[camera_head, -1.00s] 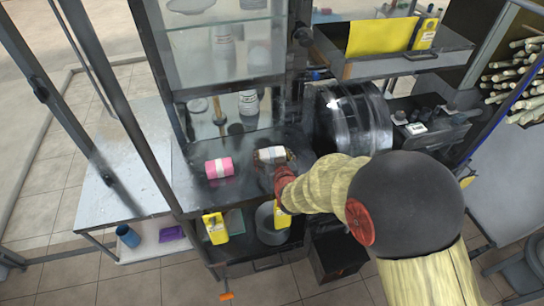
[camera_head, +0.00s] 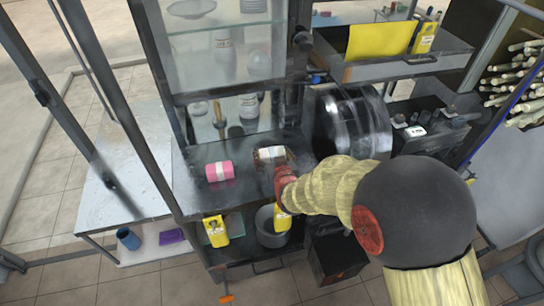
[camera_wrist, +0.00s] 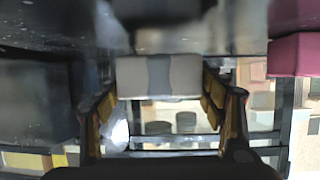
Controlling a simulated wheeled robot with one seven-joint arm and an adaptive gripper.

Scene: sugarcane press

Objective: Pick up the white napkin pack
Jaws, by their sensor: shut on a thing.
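The white napkin pack (camera_head: 271,153) is a small white block with a grey band, at the dark shelf of the press cabinet. It also shows in the wrist view (camera_wrist: 140,76), between the two fingers. My gripper (camera_wrist: 160,95) is shut on the pack, with one yellow-padded finger at each side of it. In the head view my gripper (camera_head: 275,163) is at the pack's near side, partly hidden by my arm. I cannot tell whether the pack still touches the shelf.
A pink pack (camera_head: 220,171) lies on the shelf to the left. A dark metal drum (camera_head: 352,122) stands close on the right. Glass panes and a bottle (camera_head: 249,104) are behind. Below are yellow bottles (camera_head: 216,231) and a grey pot (camera_head: 268,228).

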